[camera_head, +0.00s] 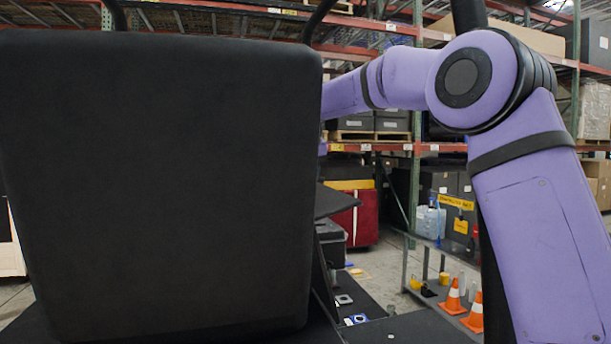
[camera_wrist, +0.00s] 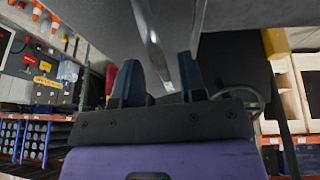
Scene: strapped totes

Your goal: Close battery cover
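A large dark panel (camera_head: 165,185) stands upright and fills the left half of the head view. I cannot tell whether it is the battery cover. My purple arm reaches from the right toward its far side, and the panel hides my gripper there. In the wrist view my gripper (camera_wrist: 159,72) has its two dark blue fingers apart, with a gap between them. Bright metal bars (camera_wrist: 154,48) run down from a wide grey surface (camera_wrist: 90,22) into that gap. I cannot tell whether the fingers touch the bars. I see nothing clearly gripped.
A red bin (camera_head: 361,218) and tall shelving are behind. A dark flat surface (camera_head: 375,325) with small items lies at the bottom. A round wheel shape (camera_wrist: 240,97) shows in the wrist view.

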